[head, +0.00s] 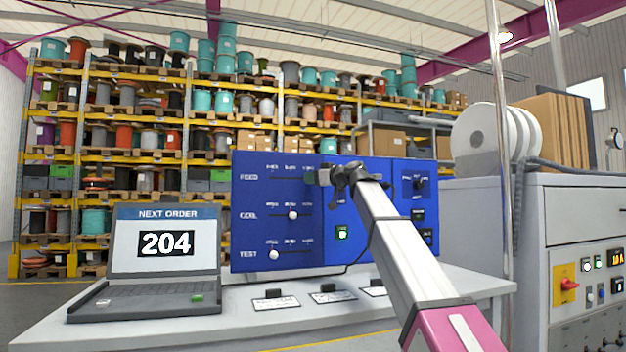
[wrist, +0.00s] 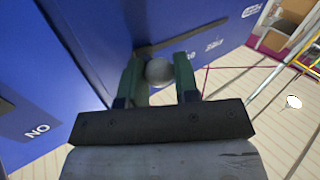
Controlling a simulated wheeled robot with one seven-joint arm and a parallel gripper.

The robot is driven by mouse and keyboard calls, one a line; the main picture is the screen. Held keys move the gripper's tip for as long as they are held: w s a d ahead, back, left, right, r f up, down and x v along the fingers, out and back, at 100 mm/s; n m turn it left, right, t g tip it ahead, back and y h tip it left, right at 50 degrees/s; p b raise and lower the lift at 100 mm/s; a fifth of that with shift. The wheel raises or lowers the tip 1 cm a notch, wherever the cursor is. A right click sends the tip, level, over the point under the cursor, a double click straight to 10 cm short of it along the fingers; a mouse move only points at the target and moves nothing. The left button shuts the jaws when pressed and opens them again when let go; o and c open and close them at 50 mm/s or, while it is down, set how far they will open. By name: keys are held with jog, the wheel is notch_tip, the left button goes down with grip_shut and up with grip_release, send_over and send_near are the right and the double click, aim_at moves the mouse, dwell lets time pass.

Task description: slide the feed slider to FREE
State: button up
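The blue control panel (head: 262,228) stands on the bench. Its top row reads FEED, with a horizontal slot (head: 288,178) under three position labels too small to read. My gripper (head: 318,177) is at the right end of this slot and hides the feed slider in the head view. In the wrist view the slider's round grey knob (wrist: 158,72) sits between the green fingertips of my gripper (wrist: 159,78), which appear closed against its sides. The knob is near the left end of the slot (wrist: 190,35) there, and upside-down labels lie beside the slot.
Below are a second slider knob (head: 292,215) and the TEST slider knob (head: 273,254). A lit green switch (head: 342,233) and a dark knob (head: 419,184) are nearby. A laptop (head: 165,250) reading "NEXT ORDER 204" stands left. A metal post (head: 508,200) rises right of my arm.

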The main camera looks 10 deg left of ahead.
grip_shut()
jog(key=s+a, duration=0.2)
jog(key=a, duration=0.1)
jog(key=s+a, duration=0.2)
jog(key=a, duration=0.2)
jog(key=s+a, duration=0.3)
jog(key=a, duration=0.1)
jog(key=shift+a, duration=0.2)
jog(key=o, duration=0.6)
grip_release()
jog(key=shift+a, duration=0.1)
jog(key=v, duration=1.1)
